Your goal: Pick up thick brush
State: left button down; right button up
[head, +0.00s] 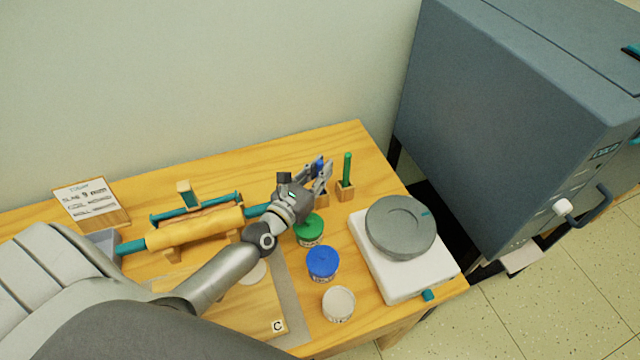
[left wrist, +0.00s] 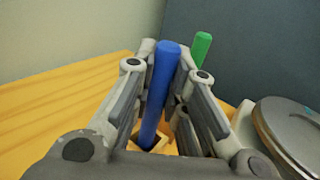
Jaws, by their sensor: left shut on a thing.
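The thick brush shows as a thick blue handle (left wrist: 162,85), upright with a slight lean, in the left wrist view. Its top also shows as a small blue patch (head: 318,166) in the head view. My left gripper (head: 322,176) is shut on this handle, with a finger on each side of it. The handle's lower end is at a small wooden holder (left wrist: 150,143); whether it is still seated there I cannot tell. A thinner green handle (head: 347,168) stands upright in its own wooden block (head: 345,191), just right of the gripper. My right gripper is not in view.
A green-lidded jar (head: 310,232), a blue-lidded jar (head: 322,263) and a pale jar (head: 338,304) stand in front of the gripper. A white scale (head: 384,283) with a grey disc is at right. A rolling pin (head: 195,228) lies left. A grey kiln (head: 500,100) stands beyond the table.

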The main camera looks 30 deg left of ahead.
pick_arm(q)
jog(key=shift+r, duration=0.1)
notch_tip(320, 180, up, 10)
jog(key=p, duration=0.4)
jog(key=shift+s+d, duration=0.1)
dwell(0.7)
